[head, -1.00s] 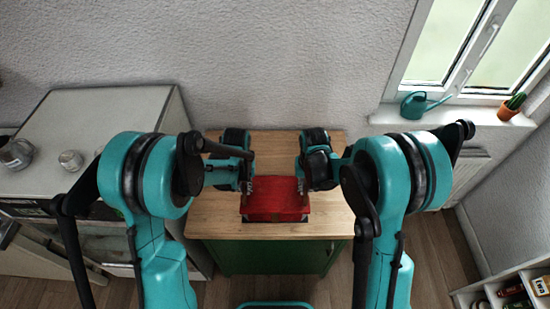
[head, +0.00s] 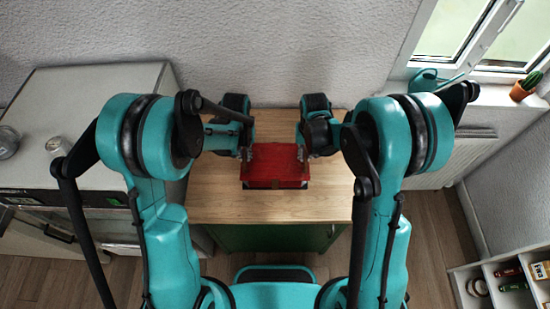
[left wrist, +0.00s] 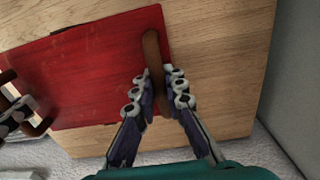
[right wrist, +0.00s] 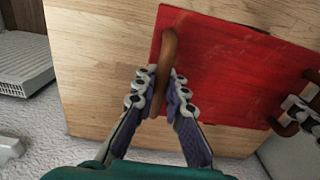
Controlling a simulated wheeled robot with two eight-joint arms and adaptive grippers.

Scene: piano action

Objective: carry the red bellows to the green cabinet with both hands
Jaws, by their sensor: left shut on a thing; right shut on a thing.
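The red bellows (head: 275,164) is a flat red box over the wooden top of the green cabinet (head: 270,237). It also shows in the left wrist view (left wrist: 80,70) and the right wrist view (right wrist: 225,70). My left gripper (head: 244,155) is shut on the brown handle (left wrist: 152,60) at its left side. My right gripper (head: 303,154) is shut on the brown handle (right wrist: 167,65) at its right side. The bellows looks level. I cannot tell whether its underside touches the wooden top (head: 215,190).
A grey-white stove or counter (head: 80,110) with a metal jar (head: 7,142) stands left of the cabinet. A wall is behind. A windowsill at right holds a teal watering can (head: 430,80) and a potted cactus (head: 525,86). A shelf (head: 500,285) is at lower right.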

